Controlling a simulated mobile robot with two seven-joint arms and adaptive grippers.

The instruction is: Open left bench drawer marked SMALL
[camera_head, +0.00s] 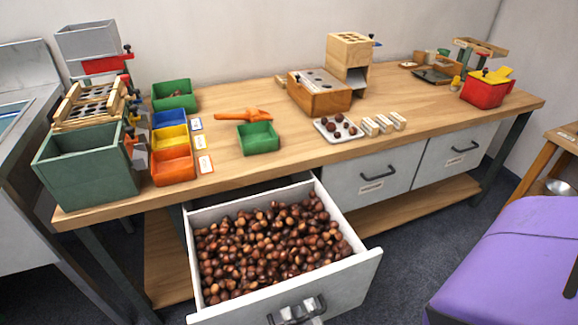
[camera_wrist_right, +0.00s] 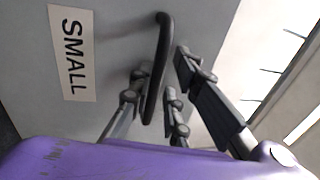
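The left bench drawer (camera_head: 340,290) is pulled far out from under the bench and is full of chestnuts (camera_head: 265,245). In the wrist view its grey front (camera_wrist_right: 110,25) carries a white label marked SMALL (camera_wrist_right: 73,55) beside a dark bar handle (camera_wrist_right: 157,75). My right gripper (camera_wrist_right: 160,70) is at the handle, its fingers on either side of the bar with a visible gap on one side, so it looks open. In the head view the right gripper (camera_head: 297,312) shows only partly at the bottom edge, over the handle. My left gripper is not in view.
Two drawers (camera_head: 372,178) (camera_head: 455,155) to the right are shut. The bench top (camera_head: 220,165) holds a green bin (camera_head: 88,160), coloured trays (camera_head: 172,165), a wooden box (camera_head: 320,95) and a red box (camera_head: 487,90). A lower shelf (camera_head: 165,260) lies beneath.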

